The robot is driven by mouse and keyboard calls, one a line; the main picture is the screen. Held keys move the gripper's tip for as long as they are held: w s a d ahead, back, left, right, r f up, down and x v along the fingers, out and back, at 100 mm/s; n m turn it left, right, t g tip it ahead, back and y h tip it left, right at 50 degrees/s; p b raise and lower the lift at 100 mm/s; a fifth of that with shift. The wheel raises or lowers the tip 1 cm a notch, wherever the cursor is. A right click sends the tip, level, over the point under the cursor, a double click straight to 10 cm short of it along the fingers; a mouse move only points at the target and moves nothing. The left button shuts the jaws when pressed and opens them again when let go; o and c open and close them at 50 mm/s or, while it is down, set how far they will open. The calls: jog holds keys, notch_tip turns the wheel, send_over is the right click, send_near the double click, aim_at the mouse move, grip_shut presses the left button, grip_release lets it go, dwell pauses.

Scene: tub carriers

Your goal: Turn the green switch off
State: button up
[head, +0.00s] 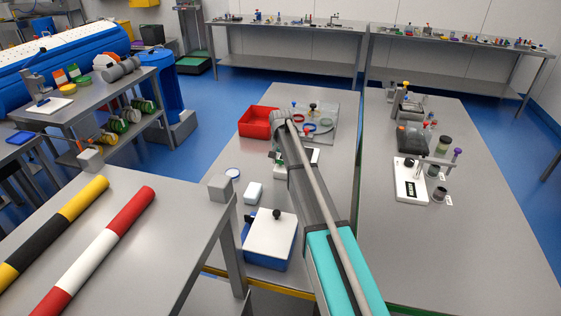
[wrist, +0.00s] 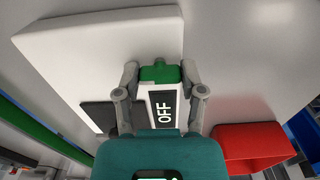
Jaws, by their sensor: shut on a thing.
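The green switch (wrist: 160,73) shows in the wrist view at the upper centre, above a white block with a dark plate (wrist: 164,106) that reads "OFF". My gripper (wrist: 159,70) has one finger on each side of the green part and is shut on it. A large pale panel (wrist: 90,50) lies behind it to the left.
A red bin (head: 258,122) stands close by on the middle bench, and it also shows in the wrist view (wrist: 252,143). A clear board with several coloured rings (head: 325,122) lies beyond. A blue box with a white lid (head: 270,238) and a small white box (head: 253,193) stand nearer.

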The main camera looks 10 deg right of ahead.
jog(key=o, duration=1.1)
jog(key=shift+o, duration=0.2)
jog(key=shift+n, duration=0.4)
